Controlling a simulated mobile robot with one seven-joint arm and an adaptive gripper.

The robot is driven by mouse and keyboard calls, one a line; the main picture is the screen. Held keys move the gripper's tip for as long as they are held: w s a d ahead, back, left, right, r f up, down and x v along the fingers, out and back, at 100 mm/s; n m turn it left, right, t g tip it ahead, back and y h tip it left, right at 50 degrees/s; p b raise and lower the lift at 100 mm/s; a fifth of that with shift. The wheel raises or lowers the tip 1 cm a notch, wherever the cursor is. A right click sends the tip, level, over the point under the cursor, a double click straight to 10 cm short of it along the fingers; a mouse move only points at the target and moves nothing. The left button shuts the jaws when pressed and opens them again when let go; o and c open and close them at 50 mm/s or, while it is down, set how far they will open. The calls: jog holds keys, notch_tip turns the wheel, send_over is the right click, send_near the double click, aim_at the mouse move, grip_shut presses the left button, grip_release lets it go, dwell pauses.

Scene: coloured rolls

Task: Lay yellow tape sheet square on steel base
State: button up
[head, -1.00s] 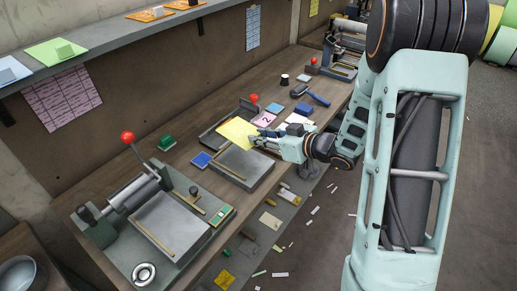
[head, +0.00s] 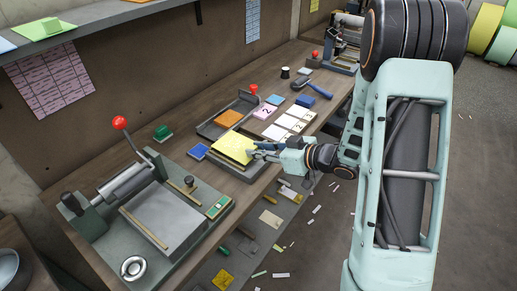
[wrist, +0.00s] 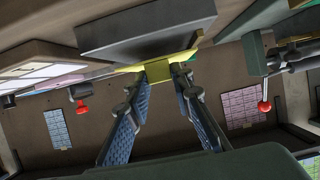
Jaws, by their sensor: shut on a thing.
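The yellow tape sheet (head: 233,147) is over the grey steel base (head: 250,173) in the middle of the bench and hides most of its top. My gripper (head: 258,150) is shut on the sheet's right edge. In the wrist view my two blue-padded fingers (wrist: 160,105) reach to the yellow sheet (wrist: 172,70), with the grey slab (wrist: 145,32) beside it. I cannot tell whether the sheet touches the base or hovers just above it, or how square it lies.
White number cards (head: 290,124) and a blue-handled brush (head: 316,90) lie to the right. A roller press (head: 125,185) stands front left.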

jog(key=shift+f+b, duration=0.55)
jog(key=shift+f, duration=0.4)
jog(key=o, duration=1)
jog(key=o, duration=0.5)
jog(key=shift+v, duration=3.05)
jog(key=shift+r, duration=0.1)
